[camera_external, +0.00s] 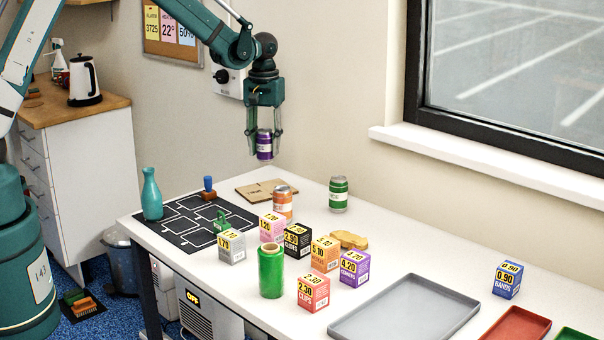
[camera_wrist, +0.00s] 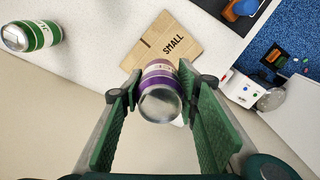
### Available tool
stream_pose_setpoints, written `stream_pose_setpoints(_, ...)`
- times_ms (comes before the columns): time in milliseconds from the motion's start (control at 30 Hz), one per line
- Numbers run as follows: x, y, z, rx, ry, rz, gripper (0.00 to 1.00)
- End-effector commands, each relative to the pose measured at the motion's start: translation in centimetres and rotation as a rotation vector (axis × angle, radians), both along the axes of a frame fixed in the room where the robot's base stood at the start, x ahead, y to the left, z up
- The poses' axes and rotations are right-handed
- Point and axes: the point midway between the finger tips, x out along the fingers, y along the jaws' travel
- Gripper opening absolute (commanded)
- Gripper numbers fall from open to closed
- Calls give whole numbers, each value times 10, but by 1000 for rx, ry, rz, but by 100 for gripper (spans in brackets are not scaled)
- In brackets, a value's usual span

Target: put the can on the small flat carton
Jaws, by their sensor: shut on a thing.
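My gripper (camera_external: 265,136) is shut on a purple can (camera_external: 264,146) with a pale label band and holds it in the air above the back of the table. In the wrist view the can (camera_wrist: 160,90) sits between the green fingers of my gripper (camera_wrist: 160,97). The small flat carton (camera_external: 262,190) is a brown cardboard sheet lying on the table, below the held can. In the wrist view the carton (camera_wrist: 160,42) shows the word SMALL, lies beyond the can and is partly covered by it.
An orange can (camera_external: 282,203) stands at the carton's near right edge, and a green can (camera_external: 338,194) farther right. A blue-topped stamp (camera_external: 208,188) and teal bottle (camera_external: 152,195) stand left. Several small priced boxes (camera_external: 297,239) and a green roll (camera_external: 271,272) stand nearer; a grey tray (camera_external: 405,310) lies right.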

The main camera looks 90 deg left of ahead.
Motion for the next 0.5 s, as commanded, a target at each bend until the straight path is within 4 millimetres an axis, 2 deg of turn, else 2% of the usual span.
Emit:
stream_pose_setpoints(300, 0, 0, -42, 0, 0, 0, 26)
stream_pose_setpoints(500, 0, 0, -49, 0, 0, 0, 26)
